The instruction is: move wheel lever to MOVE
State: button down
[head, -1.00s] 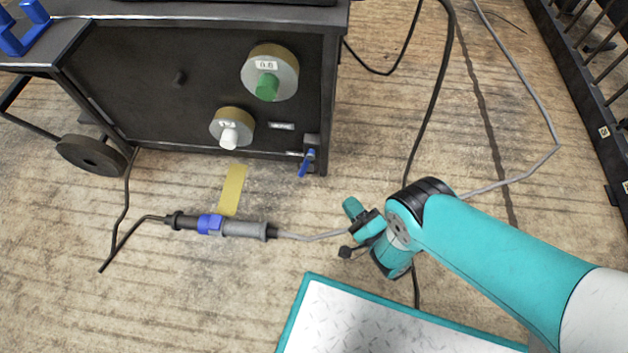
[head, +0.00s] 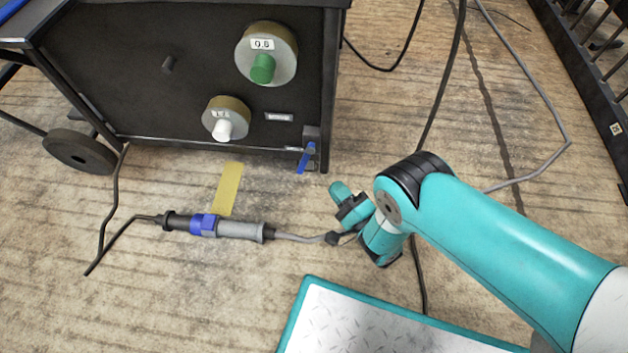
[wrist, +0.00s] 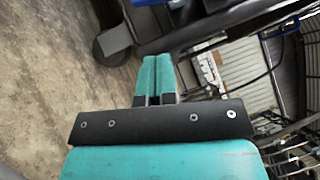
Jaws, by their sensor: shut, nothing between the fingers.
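The blue lever (head: 307,158) hangs at the lower right corner of the dark cabinet (head: 110,80), pointing down and slightly left. I take it for the wheel lever; its small label is too small to read. My gripper (head: 337,188) is to the right of and a little below the lever in the picture, apart from it. In the wrist view my gripper's two teal fingers (wrist: 155,62) are together with nothing between them. A blue part (wrist: 113,42) and a dark wheel (wrist: 113,45) show beyond the fingertips.
A cable with a blue-ringed connector (head: 235,229) lies on the floor beside a yellow tape strip (head: 229,187). Two round dials (head: 266,53) are on the cabinet front. Loose cables run behind my arm. A dark railing (head: 590,90) stands at far right.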

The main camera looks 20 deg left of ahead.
aim_at(305, 159)
jog(key=w+a+r+b, duration=0.1)
jog(key=a+b, duration=0.2)
jog(key=a, duration=0.3)
jog(key=shift+a+r, duration=0.35)
